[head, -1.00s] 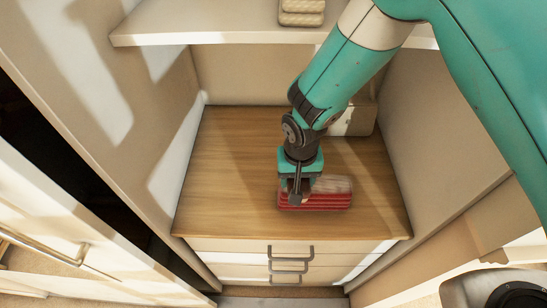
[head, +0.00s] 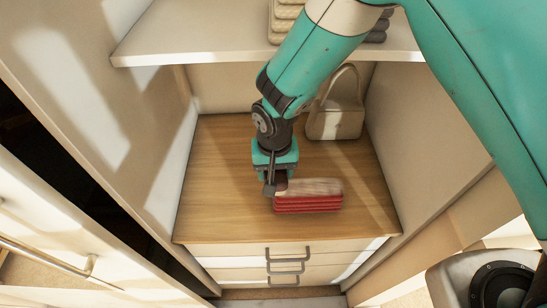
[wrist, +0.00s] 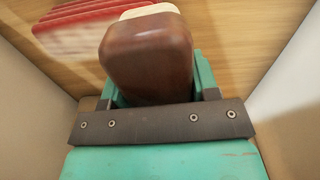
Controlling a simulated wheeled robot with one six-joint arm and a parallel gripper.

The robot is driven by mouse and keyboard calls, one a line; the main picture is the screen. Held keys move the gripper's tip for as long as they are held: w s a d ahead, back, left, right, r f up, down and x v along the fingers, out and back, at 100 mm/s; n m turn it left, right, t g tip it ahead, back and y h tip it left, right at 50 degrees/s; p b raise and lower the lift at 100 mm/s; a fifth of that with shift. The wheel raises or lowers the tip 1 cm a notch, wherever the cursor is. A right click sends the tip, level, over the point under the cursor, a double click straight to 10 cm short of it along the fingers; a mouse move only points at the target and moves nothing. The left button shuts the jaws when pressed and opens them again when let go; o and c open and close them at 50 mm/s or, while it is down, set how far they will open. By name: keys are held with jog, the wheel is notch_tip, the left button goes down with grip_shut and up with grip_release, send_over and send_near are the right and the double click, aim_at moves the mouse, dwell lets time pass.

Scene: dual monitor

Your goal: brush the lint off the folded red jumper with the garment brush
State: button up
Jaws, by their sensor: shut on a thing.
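The folded red jumper (head: 308,204) lies on the wooden dresser top, near its front edge. Its layered red side faces front; its top looks pale and pinkish, and I cannot tell lint from cloth there. My gripper (head: 270,190) is at the jumper's left end, pointing down. In the wrist view it is shut on the garment brush (wrist: 148,55), whose brown rounded end fills the middle, with a cream part beyond. The jumper also shows there, blurred, at upper left (wrist: 62,38). I cannot tell whether the brush touches the jumper.
A beige handbag (head: 335,122) stands at the back right of the dresser top (head: 220,180). A white shelf (head: 190,48) with folded items (head: 285,22) runs above. Side walls close in left and right. The dresser's left part is clear.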

jog(key=shift+r+p, duration=0.65)
jog(key=shift+r, duration=0.65)
jog(key=shift+f+b, duration=0.2)
jog(key=shift+b, duration=0.4)
